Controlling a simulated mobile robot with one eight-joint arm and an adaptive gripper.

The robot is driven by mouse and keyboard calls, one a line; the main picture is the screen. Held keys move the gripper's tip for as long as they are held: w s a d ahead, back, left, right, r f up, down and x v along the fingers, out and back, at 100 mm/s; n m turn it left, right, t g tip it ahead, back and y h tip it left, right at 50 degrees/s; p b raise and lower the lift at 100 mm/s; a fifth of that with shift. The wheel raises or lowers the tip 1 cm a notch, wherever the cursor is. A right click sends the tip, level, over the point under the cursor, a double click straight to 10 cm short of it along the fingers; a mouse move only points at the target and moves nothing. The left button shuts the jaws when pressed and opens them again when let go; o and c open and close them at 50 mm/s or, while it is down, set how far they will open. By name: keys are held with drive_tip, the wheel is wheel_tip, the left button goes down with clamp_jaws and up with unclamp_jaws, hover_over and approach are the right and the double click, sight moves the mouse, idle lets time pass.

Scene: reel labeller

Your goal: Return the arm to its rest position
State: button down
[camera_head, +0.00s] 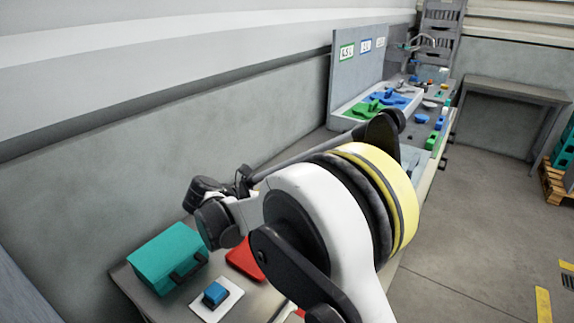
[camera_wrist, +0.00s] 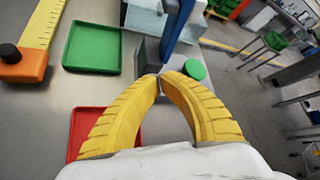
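My gripper (camera_wrist: 161,78) shows in the wrist view with two yellow ribbed fingers. Their tips come together, and nothing shows held between them. The fingers are above a grey bench top (camera_wrist: 105,88), with a grey block and a blue upright post (camera_wrist: 179,30) just beyond the tips. In the head view my white and black arm, with a yellow band, is bent across the middle and hides part of the bench. The yellow fingers cannot be made out there.
A red tray (camera_wrist: 86,128) lies by the left finger, with a green tray (camera_wrist: 92,46) beyond. An orange block (camera_wrist: 26,68) with a black knob is at the left. A teal case (camera_head: 168,258) sits near the wall. Open floor (camera_head: 465,235) lies right of the bench.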

drive_tip(key=s+d+r+m+g+y, duration=0.1)
drive_tip(key=s+d+r+m+y, duration=0.1)
drive_tip(key=s+d+r+m, duration=0.4)
drive_tip(key=s+d+r+m+y, duration=0.2)
drive_tip(key=s+d+m+y, duration=0.15)
drive_tip(key=d+m, duration=0.45)
drive_tip(key=s+d+f+m+t+y, duration=0.1)
drive_tip(key=s+d+m+y, duration=0.1)
drive_tip(key=s+m, duration=0.7)
drive_tip(key=s+d+f+m+y, duration=0.1)
drive_tip(key=s+d+m, duration=0.3)
drive_tip(key=s+m, duration=0.5)
drive_tip(key=shift+s+t+y, duration=0.35)
drive_tip(key=shift+t+y, duration=0.05)
drive_tip(key=shift+y, duration=0.25)
